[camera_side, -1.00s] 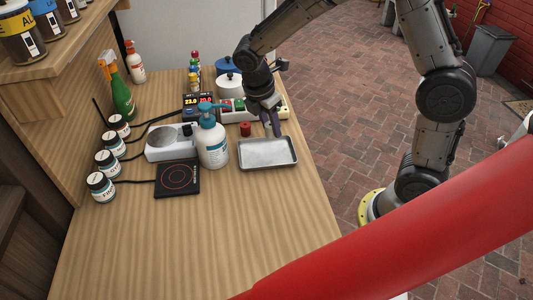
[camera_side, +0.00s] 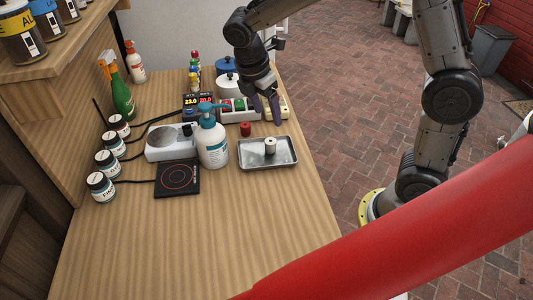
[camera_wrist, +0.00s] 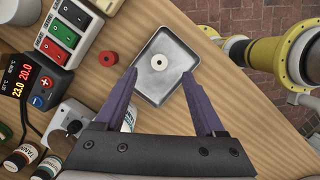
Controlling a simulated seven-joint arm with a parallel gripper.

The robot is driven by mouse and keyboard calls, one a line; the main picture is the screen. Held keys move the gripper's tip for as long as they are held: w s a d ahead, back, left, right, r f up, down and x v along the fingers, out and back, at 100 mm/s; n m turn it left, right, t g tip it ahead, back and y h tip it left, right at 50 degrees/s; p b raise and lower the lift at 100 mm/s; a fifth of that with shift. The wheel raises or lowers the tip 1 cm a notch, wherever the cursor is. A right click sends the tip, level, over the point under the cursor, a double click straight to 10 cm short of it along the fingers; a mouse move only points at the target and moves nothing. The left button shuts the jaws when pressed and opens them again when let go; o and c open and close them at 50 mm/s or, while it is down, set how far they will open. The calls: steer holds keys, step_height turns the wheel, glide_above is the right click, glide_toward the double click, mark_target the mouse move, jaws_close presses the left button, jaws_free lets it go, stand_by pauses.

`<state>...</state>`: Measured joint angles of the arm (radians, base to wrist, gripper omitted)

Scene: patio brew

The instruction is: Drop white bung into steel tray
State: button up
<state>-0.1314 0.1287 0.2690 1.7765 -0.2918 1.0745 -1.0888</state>
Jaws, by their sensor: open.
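The white bung (camera_side: 270,146) stands upright in the steel tray (camera_side: 284,161), near its far edge. In the wrist view the white bung (camera_wrist: 159,62) shows from above, with a dark hole in its top, inside the steel tray (camera_wrist: 182,88). My gripper (camera_side: 263,107) is above and behind the tray, apart from the bung. In the wrist view my gripper (camera_wrist: 159,103) has its two purple fingers spread wide, with nothing between them.
A red bung (camera_side: 245,129) stands on the table just behind the tray. A pump bottle (camera_side: 213,147) stands to the tray's left, beside a black hotplate (camera_side: 177,178). The table front is clear.

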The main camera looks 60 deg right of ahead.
steer(key=v, duration=0.8)
steer(key=shift+r, duration=0.1)
steer(key=s+d+r+m+t+y, duration=0.1)
steer(key=s+d+r+m+t, duration=0.2)
steer(key=s+r, duration=0.55)
steer(key=s+a+f+m+t+y, duration=0.1)
steer(key=s+f+m+t+y, duration=0.1)
steer(key=s+f+m, duration=0.6)
steer(key=s+m+t, duration=0.1)
steer(key=s+m, duration=0.2)
steer(key=m, duration=0.1)
steer(key=shift+s+a+m, duration=0.35)
steer(key=shift+a+m, duration=0.05)
